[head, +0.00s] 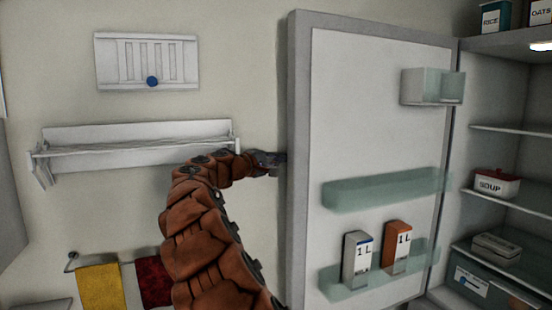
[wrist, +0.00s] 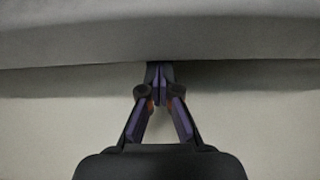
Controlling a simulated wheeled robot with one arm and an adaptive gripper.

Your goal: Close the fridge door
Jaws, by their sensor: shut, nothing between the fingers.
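The fridge door (head: 375,130) stands wide open in the head view, its inner face with shelves turned toward me. The open fridge interior (head: 500,150) is to its right. My gripper (head: 280,160) is at the door's left edge, about mid-height, its tips partly hidden at or behind that edge. In the wrist view my gripper (wrist: 159,75) is shut and empty, its fingertips together just at the grey door (wrist: 160,30). Whether the tips touch the door is not clear.
On the door shelves stand a grey carton (head: 357,258) and an orange carton (head: 396,247). A wall shelf (head: 135,140) is left of the door, above a yellow towel (head: 101,288) and a red towel (head: 153,281).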

